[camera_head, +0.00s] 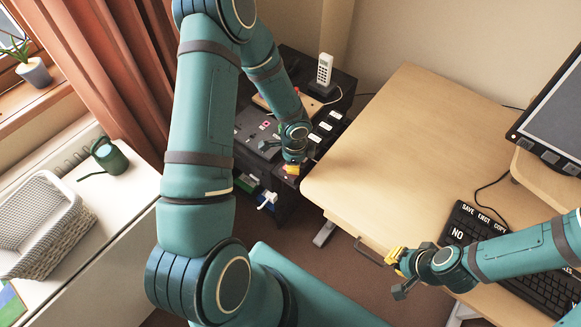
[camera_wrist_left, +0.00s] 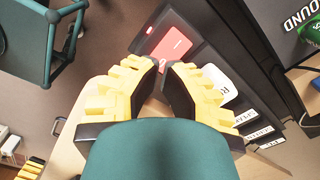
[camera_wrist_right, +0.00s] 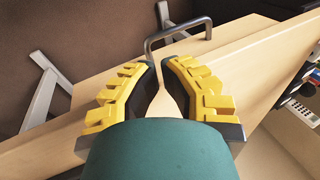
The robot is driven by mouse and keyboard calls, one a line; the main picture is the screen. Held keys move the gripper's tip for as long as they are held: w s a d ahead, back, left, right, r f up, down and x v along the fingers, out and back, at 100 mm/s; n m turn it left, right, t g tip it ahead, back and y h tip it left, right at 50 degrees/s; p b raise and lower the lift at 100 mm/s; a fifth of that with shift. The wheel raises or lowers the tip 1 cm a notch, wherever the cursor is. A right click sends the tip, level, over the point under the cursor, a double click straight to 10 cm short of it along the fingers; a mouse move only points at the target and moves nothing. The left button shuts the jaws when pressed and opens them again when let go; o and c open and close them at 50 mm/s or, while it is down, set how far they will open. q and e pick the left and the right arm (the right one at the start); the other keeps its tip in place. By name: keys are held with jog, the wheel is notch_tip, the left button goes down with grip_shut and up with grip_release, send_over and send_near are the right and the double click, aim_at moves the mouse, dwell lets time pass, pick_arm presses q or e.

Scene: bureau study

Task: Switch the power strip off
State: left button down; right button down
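The power strip shows in the left wrist view as a dark bar (camera_wrist_left: 207,60) with white labels along it and a red rocker switch (camera_wrist_left: 172,42) near its end. In the head view the strip (camera_head: 321,132) lies along the right edge of a dark cabinet top. My left gripper (camera_wrist_left: 162,66) is shut and empty. Its fingertips appear just short of the red switch; whether they touch it I cannot tell. In the head view the left gripper (camera_head: 291,169) is at the strip's near end and hides the switch. My right gripper (camera_head: 393,257) is shut and empty beside the desk's front edge.
The dark cabinet holds a white phone (camera_head: 324,70) and small items. The wooden desk (camera_head: 400,130) stands close to its right, with a keyboard (camera_head: 463,228) and monitor. A drawer handle (camera_wrist_right: 178,36) is ahead of the right gripper. A white basket (camera_head: 40,220) is at left.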

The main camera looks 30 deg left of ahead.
pick_arm(q)
jog(key=shift+f+b, duration=0.8)
jog(key=shift+f, duration=0.1)
dwell(0.4)
jog(key=shift+r+p, duration=2.75)
jog(key=shift+r, duration=0.85)
